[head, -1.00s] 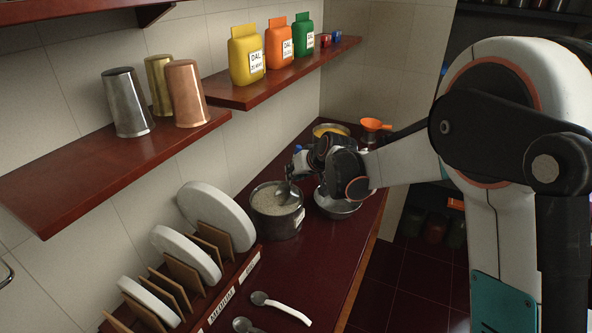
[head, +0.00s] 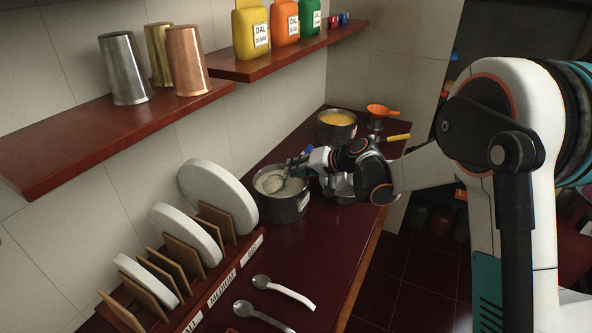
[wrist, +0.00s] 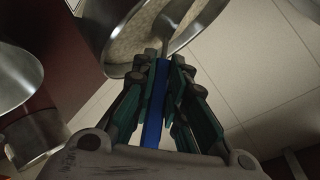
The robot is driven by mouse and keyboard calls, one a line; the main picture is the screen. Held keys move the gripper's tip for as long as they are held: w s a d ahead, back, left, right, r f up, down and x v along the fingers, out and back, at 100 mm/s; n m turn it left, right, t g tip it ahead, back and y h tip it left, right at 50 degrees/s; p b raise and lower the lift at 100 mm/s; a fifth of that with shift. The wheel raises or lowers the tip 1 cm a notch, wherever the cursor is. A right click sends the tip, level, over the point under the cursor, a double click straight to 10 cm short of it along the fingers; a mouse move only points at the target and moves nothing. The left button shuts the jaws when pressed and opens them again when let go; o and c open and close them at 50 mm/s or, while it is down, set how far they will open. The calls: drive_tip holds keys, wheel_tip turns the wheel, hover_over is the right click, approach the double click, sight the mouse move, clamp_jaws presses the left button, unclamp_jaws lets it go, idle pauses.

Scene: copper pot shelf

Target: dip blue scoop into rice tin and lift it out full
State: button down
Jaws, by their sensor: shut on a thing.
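The rice tin (head: 285,207) is a steel pot with a pale label, standing on the dark red counter, with white rice inside. My gripper (head: 296,164) is at the tin's back right rim. In the wrist view my gripper (wrist: 160,75) is shut on the blue handle of the scoop (wrist: 154,115). The scoop's steel stem runs to the tin (wrist: 197,28), whose rice shows at the top. In the head view the scoop's bowl (head: 271,184) is within the tin's rim and looks pale, as if holding rice. I cannot tell whether it still touches the rice.
A steel bowl (head: 345,190) stands close right of the tin. A pot with yellow contents (head: 337,132) and an orange funnel (head: 381,110) are behind. A rack with white discs (head: 216,205) is at left. Loose spoons (head: 284,290) lie in front. A shelf (head: 115,150) overhangs the left.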

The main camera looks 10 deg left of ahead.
sight(303, 152)
drive_tip(key=m+y+b, duration=0.1)
drive_tip(key=d+y+b, duration=0.1)
drive_tip(key=shift+w+r+m+g+y+b, duration=0.1)
drive_tip(key=shift+w+m+g+y+b, duration=0.2)
drive_tip(key=shift+w+m+y, duration=0.1)
drive_tip(key=shift+y, duration=0.3)
drive_tip(key=shift+w+d+r+p, duration=0.1)
drive_tip(key=shift+d+r+p, duration=0.15)
drive_tip(key=shift+r+p, duration=0.7)
drive_tip(key=shift+d+r+p, duration=0.2)
drive_tip(key=shift+r+p, duration=0.05)
drive_tip(key=shift+r, duration=1.4)
drive_tip(key=shift+r+h+p, duration=0.1)
drive_tip(key=shift+h+p, duration=0.4)
drive_tip(key=shift+p, duration=0.05)
drive_tip(key=shift+n, duration=0.3)
drive_tip(key=shift+f+b, duration=0.25)
drive_tip(key=shift+b, duration=0.05)
drive_tip(key=shift+m+y+b, duration=0.4)
drive_tip(key=shift+y+b, duration=0.05)
drive_tip(key=shift+y, duration=0.05)
